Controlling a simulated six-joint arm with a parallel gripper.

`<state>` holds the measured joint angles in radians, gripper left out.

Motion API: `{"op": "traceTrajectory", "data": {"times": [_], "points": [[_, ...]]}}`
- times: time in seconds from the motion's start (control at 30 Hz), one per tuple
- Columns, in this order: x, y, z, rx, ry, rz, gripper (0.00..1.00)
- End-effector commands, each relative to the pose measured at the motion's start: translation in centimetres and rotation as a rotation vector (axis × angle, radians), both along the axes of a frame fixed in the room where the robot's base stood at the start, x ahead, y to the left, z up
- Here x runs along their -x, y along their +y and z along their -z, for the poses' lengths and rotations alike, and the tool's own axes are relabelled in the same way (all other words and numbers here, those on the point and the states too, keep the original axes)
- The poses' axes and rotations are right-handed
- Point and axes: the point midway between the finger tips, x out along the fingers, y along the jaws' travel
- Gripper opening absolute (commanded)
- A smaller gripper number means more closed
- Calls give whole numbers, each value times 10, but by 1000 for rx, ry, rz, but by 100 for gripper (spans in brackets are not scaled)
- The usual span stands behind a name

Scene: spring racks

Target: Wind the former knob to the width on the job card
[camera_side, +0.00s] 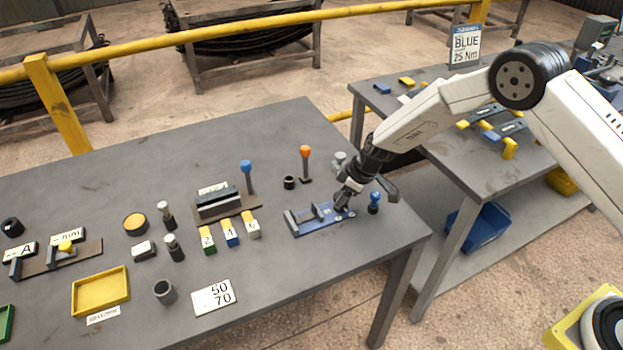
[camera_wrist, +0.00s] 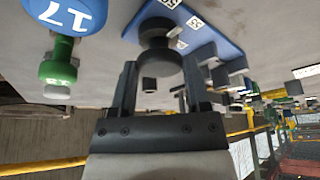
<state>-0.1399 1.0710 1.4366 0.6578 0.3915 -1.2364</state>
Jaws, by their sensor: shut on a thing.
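The blue former (camera_side: 318,221) lies near the right front of the grey table, with grey upright blocks on it. Its blue base with white number labels shows upside down in the wrist view (camera_wrist: 214,36). The dark round former knob (camera_wrist: 158,40) sits at the end of the base. My gripper (camera_wrist: 160,66) has one finger on each side of the knob and is shut on it. In the side view my gripper (camera_side: 344,199) comes down over the right end of the former and hides the knob. The white job card (camera_side: 213,295) reads 50 and 70.
A blue-topped knob (camera_side: 375,198) stands just right of my gripper. An orange-topped lever (camera_side: 305,160) and a small black cup (camera_side: 289,182) stand behind. Numbered blocks (camera_side: 230,236) are to the left. The front right corner of the table is clear.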

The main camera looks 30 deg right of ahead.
Motion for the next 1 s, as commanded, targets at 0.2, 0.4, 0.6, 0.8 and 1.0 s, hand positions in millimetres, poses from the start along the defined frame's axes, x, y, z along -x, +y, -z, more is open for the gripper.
{"op": "traceTrajectory", "data": {"times": [0.2,0.4,0.6,0.8,1.0], "points": [[0,-2,1,0,3,-151,2],[-1,-2,1,0,3,-293,2],[-1,-2,1,1,2,-378,2],[-1,-2,1,1,3,-411,2],[-1,-2,1,1,3,-413,2]]}}
